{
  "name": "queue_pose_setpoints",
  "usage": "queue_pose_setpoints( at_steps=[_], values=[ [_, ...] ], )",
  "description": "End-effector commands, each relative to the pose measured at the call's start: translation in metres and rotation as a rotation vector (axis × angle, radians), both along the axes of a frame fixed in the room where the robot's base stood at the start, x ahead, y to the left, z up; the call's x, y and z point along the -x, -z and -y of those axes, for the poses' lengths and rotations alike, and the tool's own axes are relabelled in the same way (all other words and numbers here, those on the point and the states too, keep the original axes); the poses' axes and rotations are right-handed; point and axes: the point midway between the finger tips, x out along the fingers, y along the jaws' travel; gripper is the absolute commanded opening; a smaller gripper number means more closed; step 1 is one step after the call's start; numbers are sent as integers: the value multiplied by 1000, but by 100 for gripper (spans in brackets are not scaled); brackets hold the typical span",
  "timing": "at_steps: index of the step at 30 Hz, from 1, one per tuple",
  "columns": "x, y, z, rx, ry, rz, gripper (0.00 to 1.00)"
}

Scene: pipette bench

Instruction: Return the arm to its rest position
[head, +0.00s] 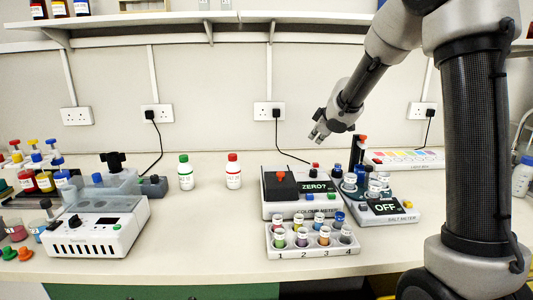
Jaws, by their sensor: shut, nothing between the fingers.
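My arm comes in from the right of the head view, and my gripper (317,137) hangs in the air above the back of the colour meter. The gripper is small in view and its fingers are close together, with nothing held. It is clear of the bench and of the instruments below it. The colour meter (285,207) has a dark lid block and a screen that reads "ZERO?".
A numbered rack (284,253) with several vials stands before the colour meter. A salt meter (400,215) reading "OFF" is to its right. Green-capped (185,176) and red-capped (233,175) bottles stand behind. A white device (97,236) is left. The bench (200,240) between is clear.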

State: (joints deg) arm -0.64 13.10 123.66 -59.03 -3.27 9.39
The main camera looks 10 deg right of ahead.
Motion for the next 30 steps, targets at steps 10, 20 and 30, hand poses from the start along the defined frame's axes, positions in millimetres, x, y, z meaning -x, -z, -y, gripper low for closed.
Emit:
queue_pose_setpoints(
  at_steps=[10, 20, 30],
  values=[
    [141, 34, 93, 46, 466, -328, 0],
    [373, -3, 73, -241, 791, -577, 0],
    [432, -36, 51, -434, 773, -430, 0]
  ],
)
